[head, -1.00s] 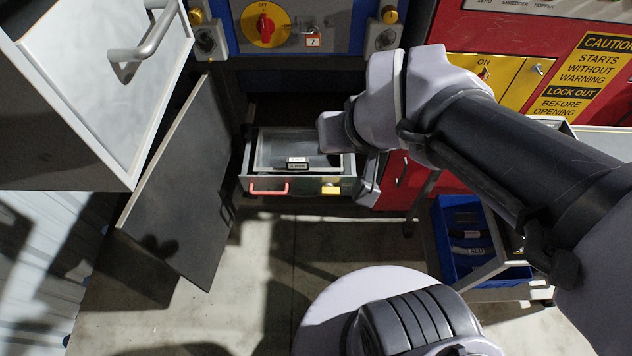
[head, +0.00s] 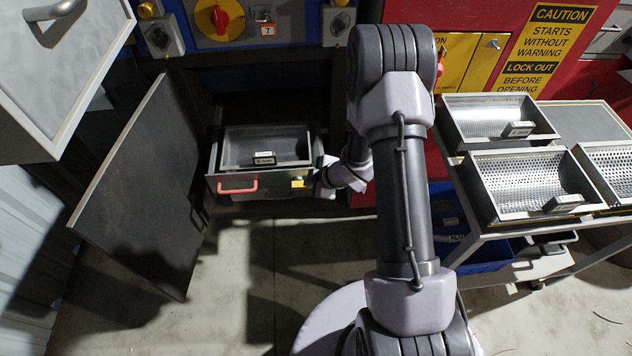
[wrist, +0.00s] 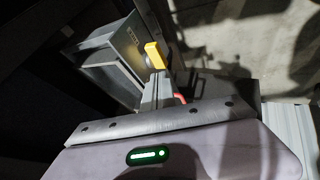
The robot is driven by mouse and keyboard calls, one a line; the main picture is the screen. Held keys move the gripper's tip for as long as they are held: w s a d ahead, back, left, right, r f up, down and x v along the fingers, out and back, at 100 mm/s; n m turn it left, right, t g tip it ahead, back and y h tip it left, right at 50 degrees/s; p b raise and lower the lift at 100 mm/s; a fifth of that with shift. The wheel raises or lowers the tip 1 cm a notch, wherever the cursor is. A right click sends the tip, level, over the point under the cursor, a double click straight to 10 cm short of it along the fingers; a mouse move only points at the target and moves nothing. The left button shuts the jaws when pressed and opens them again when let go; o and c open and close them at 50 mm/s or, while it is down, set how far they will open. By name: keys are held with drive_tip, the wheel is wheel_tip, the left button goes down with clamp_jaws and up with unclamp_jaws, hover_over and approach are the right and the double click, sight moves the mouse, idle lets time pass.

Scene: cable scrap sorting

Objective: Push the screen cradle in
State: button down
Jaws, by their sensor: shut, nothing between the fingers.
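The screen cradle (head: 236,185) is a grey drawer-like frame with a red front handle (head: 238,187) and a yellow tab (head: 299,183). It stands out of the dark opening in the machine and carries a screen tray (head: 265,148) with a small label. My gripper (head: 326,182) is at the cradle's right front corner, close beside the yellow tab; I cannot tell whether it touches. Its fingers are shut and empty. In the wrist view the yellow tab (wrist: 154,55) and part of the red handle (wrist: 180,98) show just beyond my gripper, which hides part of the cradle front.
An open dark door (head: 140,190) stands left of the cradle. A grey cabinet (head: 60,80) hangs at the upper left. A cart (head: 585,222) with perforated trays stands at the right, above a blue bin (head: 485,262). The floor before the cradle is clear.

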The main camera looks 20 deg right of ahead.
drive_tip(key=w, duration=0.1)
drive_tip(key=w+f+b, duration=0.1)
drive_tip(key=w, duration=0.1)
drive_tip(key=w+f, duration=0.1)
drive_tip(key=shift+w+d+f, duration=0.15)
drive_tip(key=shift+w+d, duration=0.05)
drive_tip(key=shift+w, duration=0.1)
drive_tip(key=shift+w+d, duration=0.1)
drive_tip(key=shift+w, duration=0.25)
